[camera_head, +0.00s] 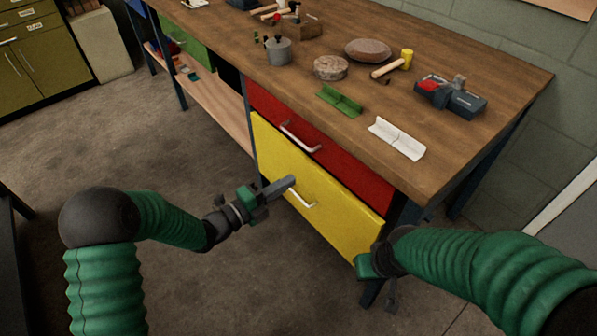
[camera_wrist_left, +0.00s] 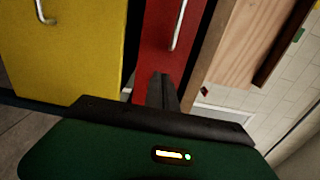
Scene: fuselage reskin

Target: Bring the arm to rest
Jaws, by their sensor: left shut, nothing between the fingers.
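My left gripper (camera_head: 291,180) is shut and empty. In the head view it is in front of the yellow drawer (camera_head: 335,218), close to that drawer's handle (camera_head: 304,197); I cannot tell whether it touches. In the left wrist view the shut fingers (camera_wrist_left: 162,90) point toward the red drawer (camera_wrist_left: 172,45), with the yellow drawer (camera_wrist_left: 65,50) to the left. My right arm (camera_head: 480,262) comes in from the right, its wrist low by the bench's front corner. The right gripper (camera_head: 391,297) is small and dark there, and its jaw opening is unclear.
The wooden workbench (camera_head: 490,130) holds a green piece (camera_head: 339,101), a white sheet piece (camera_head: 397,138), a yellow-headed mallet (camera_head: 392,64), a grey pot (camera_head: 278,51) and a dark power tool (camera_head: 451,97). Open concrete floor (camera_head: 150,140) lies left of the bench.

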